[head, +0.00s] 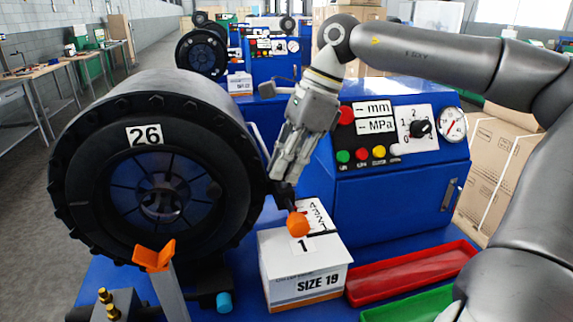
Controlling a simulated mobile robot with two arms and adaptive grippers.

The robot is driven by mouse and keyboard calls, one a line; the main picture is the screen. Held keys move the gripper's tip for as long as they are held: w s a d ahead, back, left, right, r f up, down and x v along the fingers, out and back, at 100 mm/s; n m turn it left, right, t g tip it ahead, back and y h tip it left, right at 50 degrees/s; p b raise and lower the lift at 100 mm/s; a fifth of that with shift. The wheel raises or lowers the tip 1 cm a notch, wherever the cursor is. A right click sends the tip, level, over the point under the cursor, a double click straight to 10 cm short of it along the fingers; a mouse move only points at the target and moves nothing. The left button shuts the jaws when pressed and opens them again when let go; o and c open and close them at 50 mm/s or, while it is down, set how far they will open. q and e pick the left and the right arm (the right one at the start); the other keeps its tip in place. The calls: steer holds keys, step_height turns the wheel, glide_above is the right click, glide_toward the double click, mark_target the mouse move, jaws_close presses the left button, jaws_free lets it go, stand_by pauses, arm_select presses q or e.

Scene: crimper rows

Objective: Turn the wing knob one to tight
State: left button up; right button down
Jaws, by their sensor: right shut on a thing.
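An orange wing-shaped knob (153,256) stands on top of a grey post at the front left, before the big black crimper head (105,215) marked 26. No gripper is near it. My right gripper (285,178) reaches down from the upper right beside the crimper head's right side. It is shut on a dark lever-like part (284,195), mostly hidden by the fingers. An orange ball (298,224) shows just below the fingertips, in front of a white plate with numbers (318,217). My left gripper is not in view.
A white SIZE 19 box (305,278) stands below the gripper. A red tray (412,273) and a green tray (410,306) lie to its right. A blue control cabinet (393,195) with buttons and a gauge stands behind. Brass fittings (108,303) sit at front left.

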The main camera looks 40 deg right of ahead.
steer(key=shift+w+r, duration=0.1)
steer(key=shift+r, duration=0.1)
steer(key=c, duration=1.8)
jaws_free()
steer(key=shift+f, duration=0.1)
steer(key=v, duration=1.2)
